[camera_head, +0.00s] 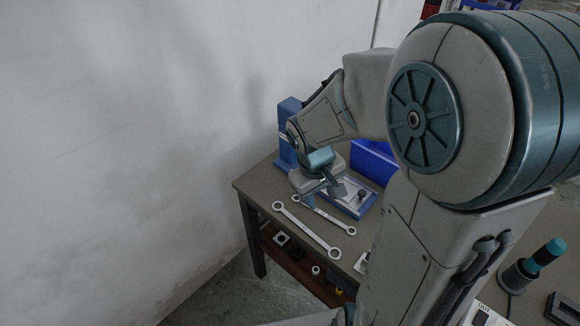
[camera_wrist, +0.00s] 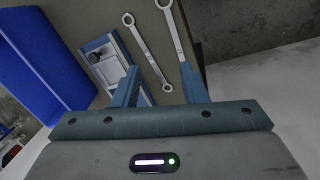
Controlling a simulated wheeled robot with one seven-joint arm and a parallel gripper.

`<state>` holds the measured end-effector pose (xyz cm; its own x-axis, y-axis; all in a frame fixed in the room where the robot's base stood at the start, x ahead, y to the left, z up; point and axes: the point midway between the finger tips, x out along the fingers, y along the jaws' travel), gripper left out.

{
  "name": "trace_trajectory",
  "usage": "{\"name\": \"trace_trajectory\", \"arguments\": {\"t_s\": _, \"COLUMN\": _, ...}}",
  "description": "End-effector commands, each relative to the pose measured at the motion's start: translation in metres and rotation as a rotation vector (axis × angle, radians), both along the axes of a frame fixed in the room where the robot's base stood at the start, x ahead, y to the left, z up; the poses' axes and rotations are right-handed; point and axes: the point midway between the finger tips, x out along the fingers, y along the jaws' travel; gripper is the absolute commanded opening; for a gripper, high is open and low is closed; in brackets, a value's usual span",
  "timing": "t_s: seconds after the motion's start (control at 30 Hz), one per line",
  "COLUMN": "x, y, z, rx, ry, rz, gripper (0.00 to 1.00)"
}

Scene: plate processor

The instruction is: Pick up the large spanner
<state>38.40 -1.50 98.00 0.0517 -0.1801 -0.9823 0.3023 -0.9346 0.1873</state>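The large spanner (camera_head: 307,230) lies flat on the table near its left edge, a ring at each end. It also shows in the wrist view (camera_wrist: 174,28), where its lower part is hidden behind my right finger. A smaller spanner (camera_head: 328,217) lies beside it, farther from the edge; in the wrist view (camera_wrist: 148,52) its lower ring shows between my fingers. My gripper (camera_head: 324,191) is over the table near the spanners' far ends. In the wrist view my gripper (camera_wrist: 160,68) has its fingers wide apart, with nothing held between them.
A blue-framed fixture (camera_head: 352,203) stands right of the spanners, with a blue bin (camera_head: 373,163) behind it. A blue upright device (camera_head: 288,133) stands at the table's back corner. The wall is to the left. A lower shelf (camera_head: 290,262) holds small parts.

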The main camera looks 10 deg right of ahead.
Motion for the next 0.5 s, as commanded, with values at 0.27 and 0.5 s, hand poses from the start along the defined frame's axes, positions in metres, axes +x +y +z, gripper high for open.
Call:
{"name": "trace_trajectory", "arguments": {"t_s": 0.27, "x": 0.038, "y": 0.008, "z": -0.033, "rx": 0.093, "ry": 0.081, "rz": 0.179, "gripper": 0.39}}
{"name": "trace_trajectory", "arguments": {"t_s": 0.5, "x": 0.054, "y": 0.017, "z": -0.047, "rx": 0.164, "ry": 0.079, "rz": 0.255, "gripper": 0.39}}
